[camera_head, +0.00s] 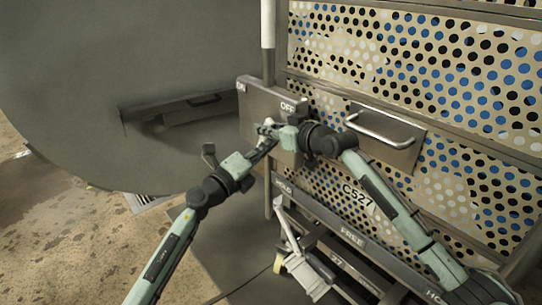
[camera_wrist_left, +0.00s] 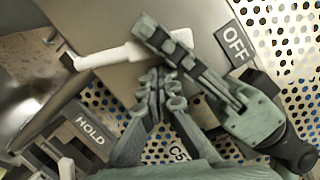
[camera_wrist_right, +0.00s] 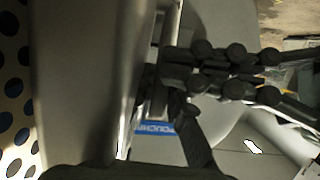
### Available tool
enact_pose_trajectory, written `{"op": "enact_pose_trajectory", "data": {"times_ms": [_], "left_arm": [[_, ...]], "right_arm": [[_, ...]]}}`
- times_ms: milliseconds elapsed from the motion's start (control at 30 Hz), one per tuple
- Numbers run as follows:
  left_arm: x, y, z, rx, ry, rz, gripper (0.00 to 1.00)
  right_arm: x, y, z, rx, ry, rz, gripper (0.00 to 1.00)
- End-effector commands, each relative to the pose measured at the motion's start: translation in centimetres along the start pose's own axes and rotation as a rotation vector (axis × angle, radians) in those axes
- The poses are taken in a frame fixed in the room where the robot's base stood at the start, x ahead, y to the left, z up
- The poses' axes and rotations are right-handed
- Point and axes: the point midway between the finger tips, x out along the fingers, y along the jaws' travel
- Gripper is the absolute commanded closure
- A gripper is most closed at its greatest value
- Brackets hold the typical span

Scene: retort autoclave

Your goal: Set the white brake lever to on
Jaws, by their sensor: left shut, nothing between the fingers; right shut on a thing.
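The white brake lever (camera_wrist_left: 108,57) shows in the left wrist view in front of a grey panel. It runs from the left toward the OFF label (camera_wrist_left: 235,42), with its right end at the fingers of my right gripper (camera_wrist_left: 165,45). In the head view the lever is mostly hidden behind the grippers on the grey box (camera_head: 258,105), marked ON at left and OFF at right. My right gripper (camera_head: 280,133) is shut on the lever end. My left gripper (camera_head: 268,143) is shut and empty, just below. In the right wrist view the right fingers (camera_wrist_right: 215,70) hide the lever.
A perforated panel (camera_head: 430,80) with a metal handle (camera_head: 378,130) stands right of the box. A pole (camera_head: 268,35) with a white upper part rises behind the box. Below are a HOLD-FREE rail (camera_head: 320,215) and a white pedal-like part (camera_head: 302,270). A large grey curved body fills the left.

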Motion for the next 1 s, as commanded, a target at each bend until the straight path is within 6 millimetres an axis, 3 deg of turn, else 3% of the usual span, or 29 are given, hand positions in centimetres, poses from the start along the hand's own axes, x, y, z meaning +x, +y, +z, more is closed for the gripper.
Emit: {"op": "enact_pose_trajectory", "data": {"times_ms": [433, 800, 833, 1000], "left_arm": [[0.1, 0.0, 0.7, 0.0, 0.0, 0.0, 1.0], [0.4, -0.2, 2.5, 0.001, -0.013, -0.001, 1.0], [0.4, -0.2, 2.6, 0.002, -0.013, -0.001, 1.0], [0.4, -0.3, 2.6, 0.002, -0.014, -0.001, 1.0]], "right_arm": [[0.0, 0.0, 0.0, 0.0, -0.001, 0.0, 1.0], [0.0, 0.0, 0.0, 0.0, -0.001, 0.0, 1.0], [0.0, 0.0, 0.0, 0.0, -0.001, 0.0, 0.85], [0.0, 0.0, 0.2, 0.0, -0.005, 0.0, 0.66]]}}
